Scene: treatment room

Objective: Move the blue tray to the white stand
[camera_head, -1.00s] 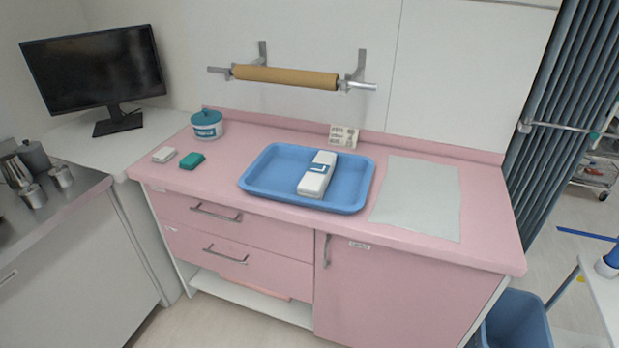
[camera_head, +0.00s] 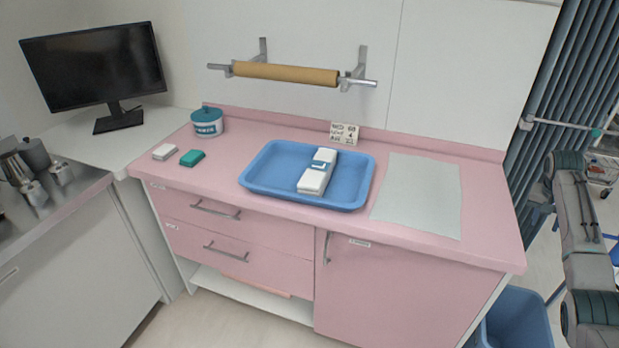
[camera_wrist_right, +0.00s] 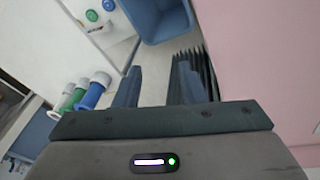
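The blue tray (camera_head: 262,187) lies flat on the pink counter, near the middle. A white pack with a teal-marked band (camera_head: 314,180) lies in it. My right arm is at the right edge of the head view, well apart from the tray. In the right wrist view my right gripper (camera_wrist_right: 158,88) has its two fingers spread with nothing between them. My left gripper is not in view. The white stand is not clearly seen in the head view, where my right arm covers that side. A white surface with coloured caps shows at the upper left of the wrist view; I cannot tell if it is the stand.
A grey-white sheet (camera_head: 418,195) lies right of the tray. A teal-lidded jar (camera_head: 207,122), a teal block (camera_head: 192,158), a small white block (camera_head: 164,152) and a printed card (camera_head: 344,133) are on the counter. A blue bin (camera_head: 518,320) stands on the floor at right.

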